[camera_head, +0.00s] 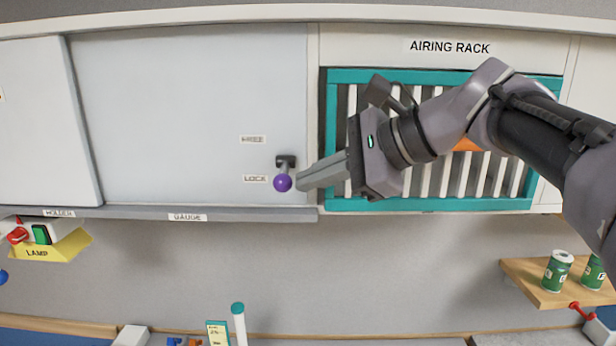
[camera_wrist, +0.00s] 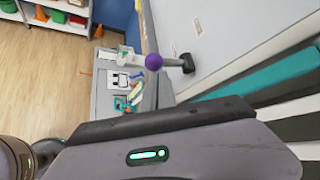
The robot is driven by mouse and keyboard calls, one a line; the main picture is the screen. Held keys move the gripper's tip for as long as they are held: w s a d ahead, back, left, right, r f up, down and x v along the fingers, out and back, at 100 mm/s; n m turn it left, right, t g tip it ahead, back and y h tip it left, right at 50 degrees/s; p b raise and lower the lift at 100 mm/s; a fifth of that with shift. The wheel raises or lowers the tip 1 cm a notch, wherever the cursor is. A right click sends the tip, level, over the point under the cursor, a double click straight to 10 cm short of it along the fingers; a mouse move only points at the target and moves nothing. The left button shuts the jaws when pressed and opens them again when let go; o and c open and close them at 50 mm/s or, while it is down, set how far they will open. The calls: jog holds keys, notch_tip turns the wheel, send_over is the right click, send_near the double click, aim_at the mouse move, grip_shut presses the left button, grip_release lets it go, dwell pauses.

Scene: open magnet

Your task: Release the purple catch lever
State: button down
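The purple catch lever is a short arm on a dark pivot mount with a purple ball knob (camera_head: 283,183) at its end. It hangs down from the mount toward the LOCK label, at the lower right of the pale sliding panel (camera_head: 190,110). The knob also shows in the wrist view (camera_wrist: 154,62), with its rod running right to the dark mount. My gripper (camera_head: 304,181) is just right of the knob, its grey fingers pointing left. The fingers lie together with nothing between them. In the wrist view the fingertips (camera_wrist: 158,88) are just below the knob; I cannot tell whether they touch it.
A FREE label (camera_head: 253,139) is above the LOCK label (camera_head: 255,179). The teal-framed airing rack (camera_head: 430,204) is behind my arm. A grey ledge (camera_head: 130,212) runs below the panel. A wooden shelf with green cans (camera_head: 558,270) is at lower right.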

jog(key=shift+r+p, duration=0.6)
jog(key=shift+r, duration=0.5)
dwell(0.8)
jog(key=shift+w+r+p, duration=0.1)
jog(key=shift+r+p, duration=0.65)
